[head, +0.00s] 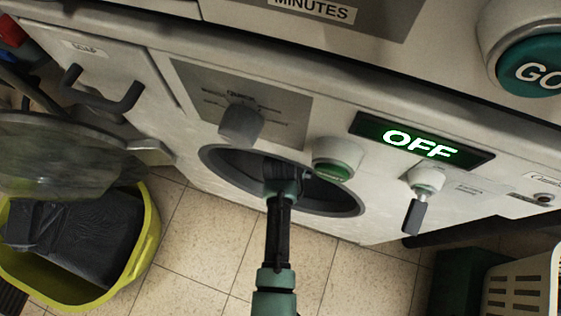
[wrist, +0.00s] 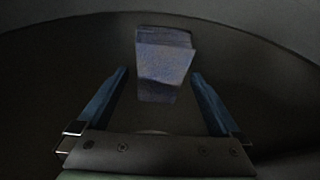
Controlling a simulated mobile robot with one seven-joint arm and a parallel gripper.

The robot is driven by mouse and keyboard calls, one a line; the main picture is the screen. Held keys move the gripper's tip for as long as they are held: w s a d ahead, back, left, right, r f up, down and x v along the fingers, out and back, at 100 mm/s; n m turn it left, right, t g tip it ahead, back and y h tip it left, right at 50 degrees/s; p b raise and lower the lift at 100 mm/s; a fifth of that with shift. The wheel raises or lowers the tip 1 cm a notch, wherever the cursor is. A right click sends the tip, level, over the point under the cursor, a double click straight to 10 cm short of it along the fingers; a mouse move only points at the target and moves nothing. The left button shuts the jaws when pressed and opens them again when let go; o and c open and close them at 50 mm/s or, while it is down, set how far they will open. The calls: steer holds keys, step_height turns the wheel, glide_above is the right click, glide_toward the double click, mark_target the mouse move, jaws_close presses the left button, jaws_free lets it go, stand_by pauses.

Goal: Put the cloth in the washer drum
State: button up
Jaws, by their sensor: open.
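The washer drum (head: 348,199) is the dark round opening in the front of the machine. My arm reaches into it, and my gripper's fingers are hidden in the head view. In the wrist view my gripper (wrist: 160,98) is open, with two blue fingers apart and nothing between their tips. The cloth (wrist: 165,58), a folded blue-grey block, is inside the dark drum just beyond the fingertips. It appears to be apart from both fingers. The washer door (head: 75,155) stands open at the left.
A knob (head: 240,124), a green button (head: 333,170) and a key switch (head: 415,215) stick out around the drum. A display (head: 421,141) reads OFF. A yellow-green bin (head: 148,235) stands at lower left, a cream basket (head: 520,285) at lower right. Tiled floor lies between.

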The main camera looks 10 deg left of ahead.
steer(key=p+v, duration=0.2)
steer(key=v, duration=0.2)
steer(key=shift+w+r, duration=0.15)
steer(key=s+a+p, duration=0.2)
steer(key=s+p, duration=0.2)
steer(key=s, duration=0.8)
steer(key=shift+a, duration=0.2)
